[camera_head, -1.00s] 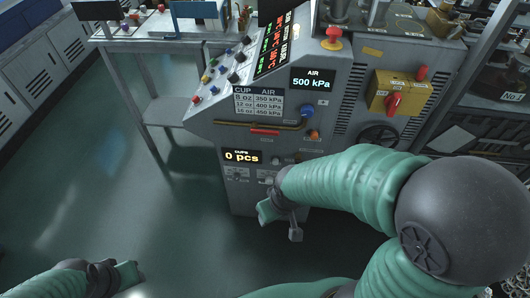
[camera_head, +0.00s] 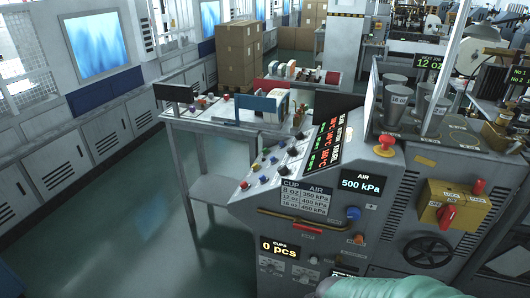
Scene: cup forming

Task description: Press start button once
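The grey cup machine (camera_head: 340,235) fills the centre right. Its sloped control panel (camera_head: 262,178) carries several small coloured buttons and dark knobs. Which of them is the start button cannot be told at this size. A red mushroom-shaped button (camera_head: 384,146) on a yellow base stands on top of the machine. A blue button (camera_head: 353,214) and an orange one (camera_head: 359,239) are on the front face. The cups display (camera_head: 280,248) reads 0 pcs, and the air display (camera_head: 362,184) reads 500 kPa. Only my green right arm shows at the bottom edge; neither gripper is in view.
A yellow box with a red switch (camera_head: 449,207) and a black handwheel (camera_head: 429,252) are on the machine's right side. A grey side table (camera_head: 198,130) adjoins it at the back left. The green floor (camera_head: 130,235) to the left is clear.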

